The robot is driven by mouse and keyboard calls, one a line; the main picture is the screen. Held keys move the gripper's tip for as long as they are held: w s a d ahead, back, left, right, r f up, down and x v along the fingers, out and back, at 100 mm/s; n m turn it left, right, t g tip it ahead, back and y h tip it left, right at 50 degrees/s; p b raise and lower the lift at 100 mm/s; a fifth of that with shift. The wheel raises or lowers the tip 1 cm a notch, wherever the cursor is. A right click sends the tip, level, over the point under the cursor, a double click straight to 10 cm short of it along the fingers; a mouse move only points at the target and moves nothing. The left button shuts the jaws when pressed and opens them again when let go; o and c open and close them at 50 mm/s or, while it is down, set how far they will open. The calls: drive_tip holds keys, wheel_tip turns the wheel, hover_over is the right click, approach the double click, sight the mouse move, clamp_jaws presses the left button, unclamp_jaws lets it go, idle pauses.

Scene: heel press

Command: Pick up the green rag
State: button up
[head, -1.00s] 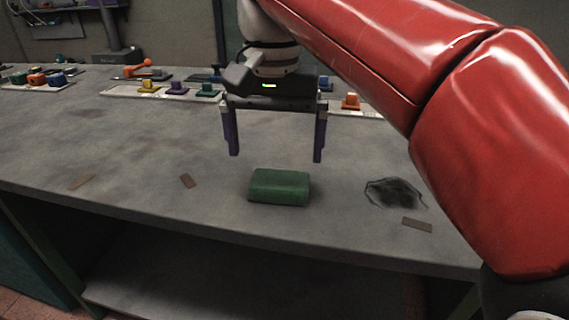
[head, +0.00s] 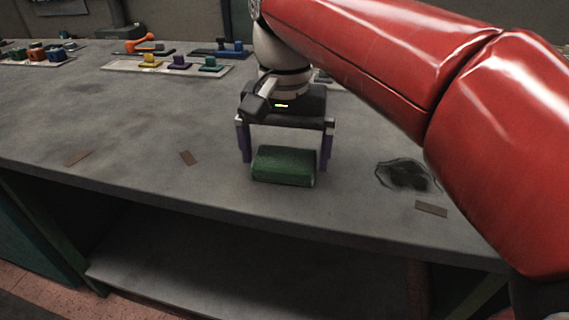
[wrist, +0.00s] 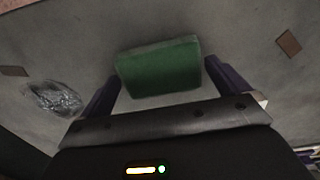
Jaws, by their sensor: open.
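The green rag (head: 284,166) is a thick, block-shaped bundle lying on the grey bench near its front edge. My gripper (head: 284,168) is open and low over the bench, with one purple finger to the left of the rag and one to the right. In the wrist view the rag (wrist: 160,68) shows between and just beyond the two fingers (wrist: 165,92). Gaps show on both sides, so the fingers do not appear to grip it. Part of the right finger's lower end is hard to make out in the head view.
The bench (head: 120,120) is mostly clear around the rag. A dark crumpled patch (head: 407,176) and a flat brown strip (head: 431,209) lie to the right. Other brown strips lie to the left. Trays (head: 120,66) with coloured pieces stand at the back. A shelf (head: 230,270) is below.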

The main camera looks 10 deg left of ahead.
sight(284, 157)
drive_tip(key=shift+c, duration=0.4)
drive_tip(key=c, duration=0.6)
wheel_tip(284, 157, up, 10)
drive_tip(key=shift+r+p, duration=0.1)
drive_tip(key=shift+p, duration=0.85)
